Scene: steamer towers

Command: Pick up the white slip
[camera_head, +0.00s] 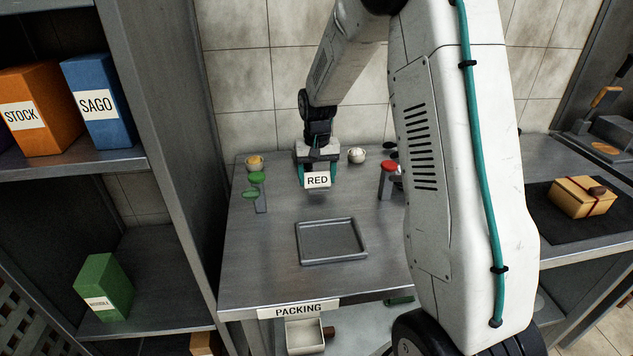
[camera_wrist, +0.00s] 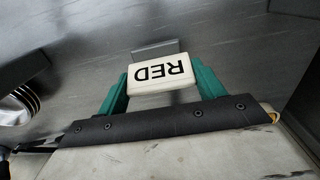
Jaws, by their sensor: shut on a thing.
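The white slip (camera_head: 317,180) is a small white block marked RED. My gripper (camera_head: 318,178) is shut on it, with one teal finger on each side. In the wrist view the slip (camera_wrist: 162,76) sits between the fingertips of my gripper (camera_wrist: 160,84), its lettering upside down. The slip is in front of the far part of the steel packing table (camera_head: 260,290). I cannot tell whether it touches the table or is raised above it.
An empty grey tray (camera_head: 332,262) lies mid-table. A stand with green discs (camera_head: 258,178) is at left, a red-topped post (camera_head: 388,168) at right. A yellow bowl (camera_head: 254,162) and a white round item (camera_head: 357,156) are at the back. A shelf (camera_head: 150,270) stands left.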

